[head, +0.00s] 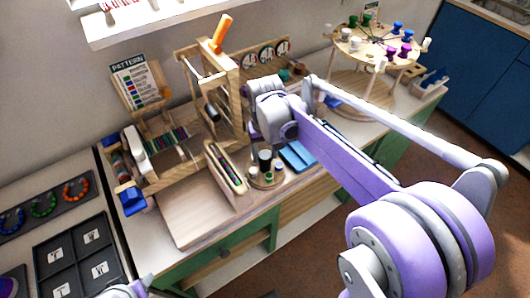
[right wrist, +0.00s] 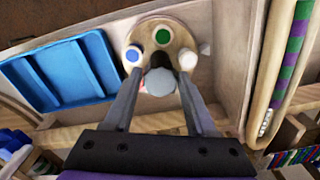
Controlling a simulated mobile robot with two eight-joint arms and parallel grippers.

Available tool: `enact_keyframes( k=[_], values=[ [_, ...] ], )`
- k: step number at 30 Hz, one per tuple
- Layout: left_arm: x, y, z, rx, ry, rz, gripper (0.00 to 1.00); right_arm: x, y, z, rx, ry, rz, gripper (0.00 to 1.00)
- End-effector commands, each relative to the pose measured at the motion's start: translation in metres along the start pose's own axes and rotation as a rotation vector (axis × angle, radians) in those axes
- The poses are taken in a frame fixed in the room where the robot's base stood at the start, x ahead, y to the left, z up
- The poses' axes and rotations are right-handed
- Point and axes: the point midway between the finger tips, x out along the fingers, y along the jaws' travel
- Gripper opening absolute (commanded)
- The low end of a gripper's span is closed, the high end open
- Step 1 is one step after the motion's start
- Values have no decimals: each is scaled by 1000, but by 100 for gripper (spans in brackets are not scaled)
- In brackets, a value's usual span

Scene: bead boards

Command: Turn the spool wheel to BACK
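A small round wooden disc (head: 266,184), which looks like the spool wheel, sits on the bench between the bead rack and a blue tray. It carries upright pieces with black, white and green tops. In the right wrist view the disc (right wrist: 177,36) shows a green, a blue and a white top around its rim. A grey rounded piece (right wrist: 160,82) with something dark behind it lies between my fingers. My right gripper (right wrist: 162,72) is open over the disc, fingertips apart; contact cannot be told. No BACK mark is legible.
A bead rack (head: 227,168) stands left of the disc; the blue tray (head: 298,156) lies right. A wooden frame with an orange handle (head: 220,34) rises behind. A larger round stand with coloured spools (head: 372,42) is at the back right. A pale board (head: 195,212) lies bare in front.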

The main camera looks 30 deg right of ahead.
Motion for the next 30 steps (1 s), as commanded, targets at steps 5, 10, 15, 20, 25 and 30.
enact_keyframes(
  k=[5, 10, 15, 20, 25, 30],
  values=[
    [0, 0, 0, 0, 0, 0, 50, 0, 0, 0, 0, 0, 0, 22],
    [0, 0, 0, 0, 0, 0, 50, 0, 0, 0, 0, 0, 0, 0],
    [0, 0, 0, 0, 0, 0, 50, 0, 0, 0, -10, 0, 0, 0],
    [0, 0, 0, 0, 0, 0, 50, 0, 0, 0, -55, 0, 0, 0],
    [0, 0, 0, 0, 0, 0, 50, 0, 0, 0, -154, 0, 0, 0],
    [0, 0, 0, 0, 0, 0, 50, 0, 0, 0, -298, 0, 0, 0]
  ],
)
